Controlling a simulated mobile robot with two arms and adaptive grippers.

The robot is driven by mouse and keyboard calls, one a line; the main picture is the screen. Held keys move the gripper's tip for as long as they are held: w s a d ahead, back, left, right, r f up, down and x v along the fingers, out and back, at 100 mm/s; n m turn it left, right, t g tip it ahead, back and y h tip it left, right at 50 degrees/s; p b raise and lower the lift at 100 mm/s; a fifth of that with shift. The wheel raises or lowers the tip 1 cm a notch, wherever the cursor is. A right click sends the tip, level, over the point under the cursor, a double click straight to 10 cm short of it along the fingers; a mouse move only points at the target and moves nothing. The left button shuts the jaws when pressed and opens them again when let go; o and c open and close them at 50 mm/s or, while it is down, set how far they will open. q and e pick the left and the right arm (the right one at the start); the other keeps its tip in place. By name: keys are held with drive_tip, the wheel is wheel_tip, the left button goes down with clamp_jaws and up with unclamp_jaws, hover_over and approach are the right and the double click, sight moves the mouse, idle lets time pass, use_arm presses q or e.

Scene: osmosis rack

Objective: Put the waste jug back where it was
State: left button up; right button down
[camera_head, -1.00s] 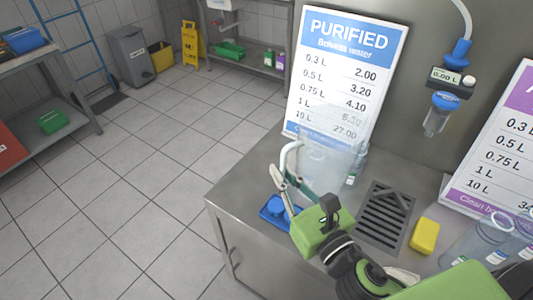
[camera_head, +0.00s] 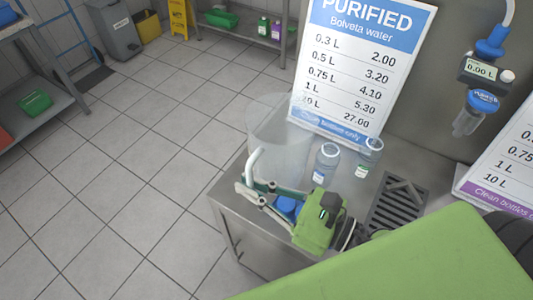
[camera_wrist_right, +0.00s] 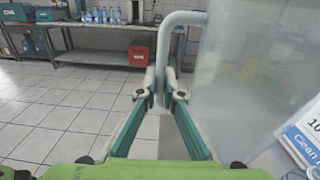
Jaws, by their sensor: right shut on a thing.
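The waste jug (camera_head: 280,125) is a large translucent vessel with a white handle (camera_head: 253,160). In the head view it is at the left end of the steel counter (camera_head: 238,205), left of the purified-water sign; I cannot tell whether its base touches anything. My right gripper (camera_head: 256,188) is shut on the handle. In the right wrist view the two fingertips (camera_wrist_right: 162,93) close around the handle's lower end (camera_wrist_right: 165,60), and the clear jug wall (camera_wrist_right: 235,75) is right of it. My left gripper is not in view.
Two small clear bottles (camera_head: 326,165) (camera_head: 368,158) stand below the purified-water sign (camera_head: 362,65). A blue item (camera_head: 288,206) is partly hidden behind my right gripper. A drain grate (camera_head: 398,205) is to the right, under a dispenser (camera_head: 470,112). Open tiled floor (camera_head: 130,190) is at left.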

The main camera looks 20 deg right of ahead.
drive_tip(key=shift+w+f, duration=0.15)
drive_tip(key=shift+f, duration=0.05)
drive_tip(key=shift+w+f, duration=0.15)
drive_tip(key=shift+w, duration=0.2)
drive_tip(key=w+d+f, duration=0.1)
drive_tip(key=w+f, duration=0.3)
drive_tip(key=w+d+f, duration=0.1)
drive_tip(key=w+f, duration=0.3)
drive_tip(key=w+d+f, duration=0.1)
drive_tip(key=w+f, duration=0.3)
drive_tip(key=shift+w+f, duration=0.35)
drive_tip(key=shift+w, duration=0.05)
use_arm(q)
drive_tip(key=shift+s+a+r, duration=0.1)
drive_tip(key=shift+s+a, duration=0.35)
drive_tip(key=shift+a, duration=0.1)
